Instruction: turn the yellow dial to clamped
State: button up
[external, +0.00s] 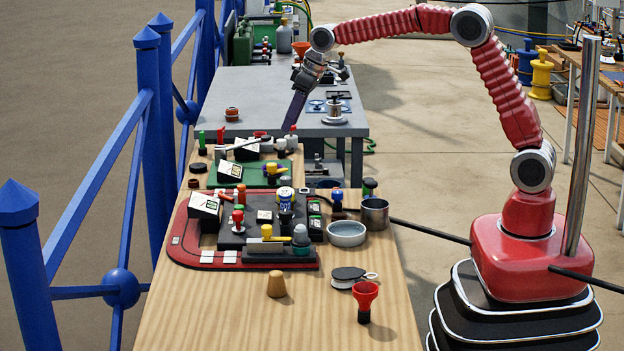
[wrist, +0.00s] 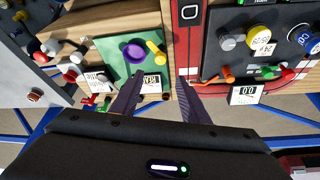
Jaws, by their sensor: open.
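Several yellow-topped controls are in view, and I cannot tell by label which is the yellow dial. Another yellow handle (external: 300,235) is on the dark unit of the red panel. A yellow round part with a white label (wrist: 262,41) shows on that unit. My gripper (external: 293,121) is high over the bench's far end, fingers pointing down, apart from the controls. In the wrist view its fingers (wrist: 160,80) are spread and empty.
A white display (external: 205,205) and red knob (external: 238,216) stand on the red panel. A metal cup (external: 374,214), grey bowl (external: 346,233), cork (external: 276,284) and red funnel (external: 365,298) stand nearby. A blue railing (external: 140,150) runs along the left. The bench's near end has bare wood.

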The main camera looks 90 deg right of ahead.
aim_at(272, 164)
dwell(0.4)
jog(key=x, duration=1.4)
jog(key=shift+w+r, duration=0.1)
jog(key=shift+c, duration=0.3)
jog(key=c, duration=1)
